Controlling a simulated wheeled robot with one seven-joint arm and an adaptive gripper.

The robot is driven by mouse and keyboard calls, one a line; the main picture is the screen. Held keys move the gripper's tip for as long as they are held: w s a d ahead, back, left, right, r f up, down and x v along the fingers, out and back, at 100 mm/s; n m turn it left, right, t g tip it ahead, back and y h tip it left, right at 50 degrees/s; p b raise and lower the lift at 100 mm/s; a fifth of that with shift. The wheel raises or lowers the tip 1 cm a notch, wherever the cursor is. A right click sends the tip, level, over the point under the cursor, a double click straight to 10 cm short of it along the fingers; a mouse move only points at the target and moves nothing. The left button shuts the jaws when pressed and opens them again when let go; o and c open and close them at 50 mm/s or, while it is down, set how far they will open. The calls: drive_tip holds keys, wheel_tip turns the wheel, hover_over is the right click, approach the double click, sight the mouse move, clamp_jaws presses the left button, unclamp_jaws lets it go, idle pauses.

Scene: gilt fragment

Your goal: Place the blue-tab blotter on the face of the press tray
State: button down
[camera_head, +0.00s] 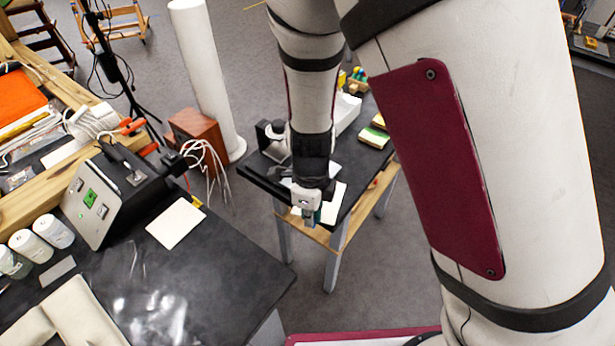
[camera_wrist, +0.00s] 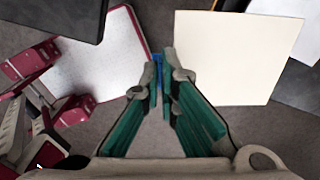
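My gripper (camera_head: 309,213) hangs over the near edge of the small dark-topped table. In the wrist view its green finger pads (camera_wrist: 161,78) are nearly together at the tips, with a thin strip of blue, the blue tab (camera_wrist: 157,61), between them. A flat cream sheet, the blue-tab blotter (camera_wrist: 240,55), extends to the right of the fingertips. In the head view a pale sheet (camera_head: 332,203) shows beside the gripper, partly hidden by it. I cannot tell the press tray apart with certainty in either view.
The small table (camera_head: 345,222) also bears a yellow-edged stack (camera_head: 374,137) and dark equipment (camera_head: 268,136). Grey floor separates bench and table.

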drive_tip(key=w+a+m, duration=0.1)
drive_tip(key=w, duration=0.4)
drive_tip(key=w+a+m, duration=0.1)
drive_tip(key=w, duration=0.4)
drive_tip(key=w+a+f+m+b, duration=0.1)
drive_tip(key=w, duration=0.4)
drive_tip(key=shift+f+m, duration=0.1)
drive_tip(key=shift+m, duration=0.2)
drive_tip(key=shift+w+f, duration=0.1)
drive_tip(key=shift+f, duration=0.2)
drive_tip(key=shift+f+p, duration=0.4)
drive_tip(key=shift+f, duration=1.1)
drive_tip(key=shift+f, duration=0.15)
drive_tip(key=c, duration=1.8)
unclamp_jaws()
